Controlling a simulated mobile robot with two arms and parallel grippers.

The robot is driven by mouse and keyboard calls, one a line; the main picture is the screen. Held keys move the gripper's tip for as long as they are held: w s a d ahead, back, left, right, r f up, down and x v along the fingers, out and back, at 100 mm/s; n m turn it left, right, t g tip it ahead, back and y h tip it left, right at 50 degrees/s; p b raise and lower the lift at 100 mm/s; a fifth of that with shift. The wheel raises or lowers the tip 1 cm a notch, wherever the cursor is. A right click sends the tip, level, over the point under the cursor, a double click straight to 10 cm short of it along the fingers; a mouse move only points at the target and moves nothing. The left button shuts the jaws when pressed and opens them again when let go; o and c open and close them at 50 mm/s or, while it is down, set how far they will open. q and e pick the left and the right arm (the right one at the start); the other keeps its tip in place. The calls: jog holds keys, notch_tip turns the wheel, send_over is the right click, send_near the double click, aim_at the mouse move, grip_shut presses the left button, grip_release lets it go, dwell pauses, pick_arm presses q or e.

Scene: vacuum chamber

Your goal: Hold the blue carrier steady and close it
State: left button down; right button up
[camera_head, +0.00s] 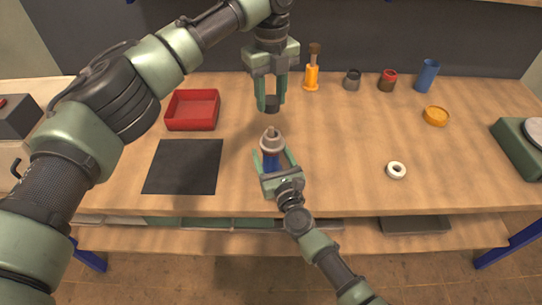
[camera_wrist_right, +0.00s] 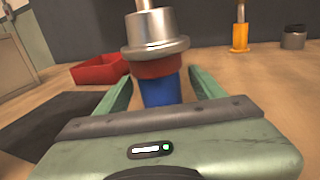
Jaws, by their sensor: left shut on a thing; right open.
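The blue carrier (camera_head: 271,162) stands upright on the table. In the right wrist view its blue body (camera_wrist_right: 160,92) has a red band (camera_wrist_right: 158,68) and a stepped silver metal top (camera_wrist_right: 155,32) with a narrow stem above. My right gripper (camera_head: 274,153) is open, with its fingers on both sides of the carrier. My left gripper (camera_head: 271,98) points down, beyond the carrier in the head view. It is shut on a small dark cylinder (camera_head: 272,104), apart from the carrier's top. Most of that cylinder is hidden between the fingers.
A red tray (camera_head: 193,110) and a black mat (camera_head: 183,166) lie on the left. A white ring (camera_head: 396,171) and an orange dish (camera_head: 435,116) lie on the right.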

aim_at(271, 127)
jog(key=shift+c, duration=0.3)
grip_shut()
pick_arm(q)
jog(key=shift+f, duration=2.5)
jog(key=shift+f, duration=0.85)
jog(key=shift+f, duration=0.6)
